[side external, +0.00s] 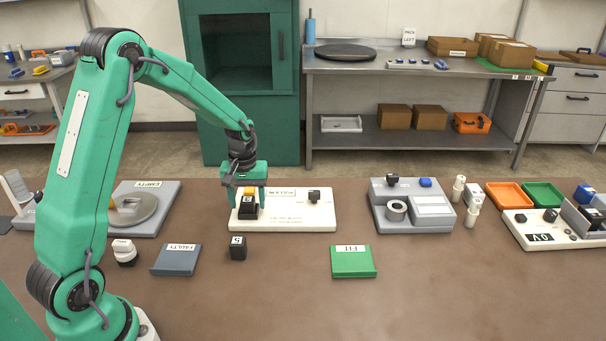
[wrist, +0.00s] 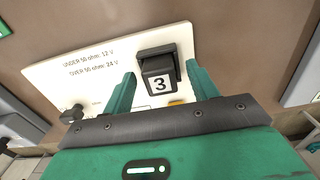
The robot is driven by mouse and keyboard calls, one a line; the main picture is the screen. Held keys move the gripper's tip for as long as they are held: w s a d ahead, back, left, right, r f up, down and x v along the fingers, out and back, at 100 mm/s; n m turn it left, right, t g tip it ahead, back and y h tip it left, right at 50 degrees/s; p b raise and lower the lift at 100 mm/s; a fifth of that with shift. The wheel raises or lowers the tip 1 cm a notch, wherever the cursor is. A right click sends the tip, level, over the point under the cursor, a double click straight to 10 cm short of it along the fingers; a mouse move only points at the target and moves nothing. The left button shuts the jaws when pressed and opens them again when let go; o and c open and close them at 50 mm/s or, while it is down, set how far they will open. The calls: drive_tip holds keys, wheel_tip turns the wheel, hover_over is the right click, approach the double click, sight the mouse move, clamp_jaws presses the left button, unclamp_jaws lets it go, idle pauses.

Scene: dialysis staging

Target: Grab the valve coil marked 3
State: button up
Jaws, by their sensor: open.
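The valve coil marked 3 is a black block with a white number label; it shows in the wrist view (wrist: 158,72) and in the side view (side external: 248,211). It sits at the left end of a white board (side external: 290,222) in the side view. My gripper (side external: 248,206) is above the board, pointing down, with its fingers open. In the wrist view my gripper (wrist: 160,88) has one green finger on each side of the coil, with gaps showing. I cannot tell how far down the coil the fingertips reach.
A black coil marked 5 (side external: 238,248) stands on the brown table in front of the board. A grey FAULTY plate (side external: 175,262) and a green FIT plate (side external: 353,265) lie nearby. A black knob (side external: 314,196) stands on the board's right. A grey device (side external: 415,220) stands further right.

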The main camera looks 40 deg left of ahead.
sight(249, 201)
drive_tip(key=c, duration=1.1)
drive_tip(key=shift+c, duration=0.2)
drive_tip(key=shift+r, duration=0.2)
drive_tip(key=shift+r, duration=0.55)
drive_tip(key=r, duration=0.3)
drive_tip(key=shift+d+r, duration=0.1)
drive_tip(key=shift+d, duration=0.25)
drive_tip(key=s+d+r, duration=0.2)
drive_tip(key=d+r, duration=0.4)
drive_tip(key=d, duration=0.4)
drive_tip(key=shift+s+d+r, duration=0.2)
drive_tip(key=shift+s+d, duration=0.1)
drive_tip(key=shift+s, duration=0.1)
